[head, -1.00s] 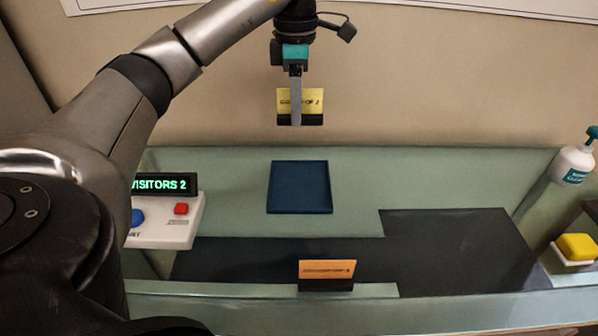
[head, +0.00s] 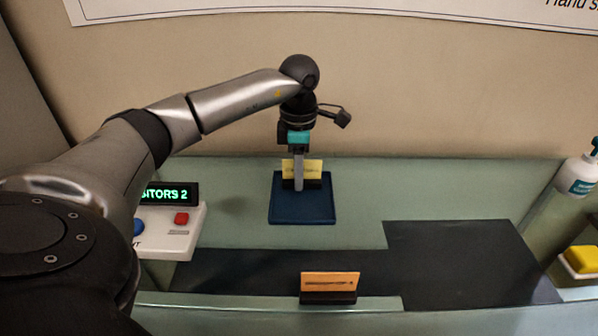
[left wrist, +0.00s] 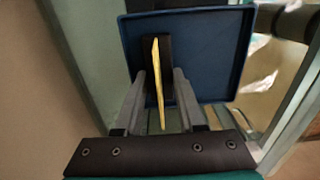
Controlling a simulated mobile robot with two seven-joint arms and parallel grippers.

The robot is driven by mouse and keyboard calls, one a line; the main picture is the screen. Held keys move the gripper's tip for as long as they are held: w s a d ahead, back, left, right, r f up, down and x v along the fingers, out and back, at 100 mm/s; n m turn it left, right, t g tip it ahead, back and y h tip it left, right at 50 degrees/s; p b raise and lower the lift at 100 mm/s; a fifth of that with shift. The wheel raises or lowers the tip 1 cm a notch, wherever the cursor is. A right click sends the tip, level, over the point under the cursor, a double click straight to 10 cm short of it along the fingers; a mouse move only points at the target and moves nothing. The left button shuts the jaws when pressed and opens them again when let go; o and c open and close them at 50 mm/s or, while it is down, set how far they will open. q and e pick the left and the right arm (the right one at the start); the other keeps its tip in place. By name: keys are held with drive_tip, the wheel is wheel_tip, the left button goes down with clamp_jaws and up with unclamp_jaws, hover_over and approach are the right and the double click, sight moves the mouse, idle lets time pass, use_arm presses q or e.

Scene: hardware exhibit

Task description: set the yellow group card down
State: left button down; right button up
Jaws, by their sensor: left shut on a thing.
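The yellow group card (head: 313,168) stands upright on its black base at the far part of the blue tray (head: 302,212). My left gripper (head: 299,186) points down and is shut on the card. In the left wrist view the yellow card (left wrist: 157,75) shows edge-on between the two fingers, with its dark base over the floor of the blue tray (left wrist: 222,60). Whether the base touches the tray floor I cannot tell. The near side of the card is partly hidden by a finger. My right gripper does not show.
An orange card (head: 330,282) on a black base stands near the counter's front edge. A white box (head: 165,240) with buttons and a lit visitor display (head: 172,194) is left of the tray. A dark mat (head: 450,255), a pump bottle (head: 580,175) and a yellow sponge (head: 582,259) are to the right.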

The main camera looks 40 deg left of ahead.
use_arm(q)
drive_tip(key=c, duration=0.8)
unclamp_jaws()
drive_tip(key=shift+f, duration=0.1)
wheel_tip(320, 180, up, 12)
drive_tip(key=shift+r, duration=0.2)
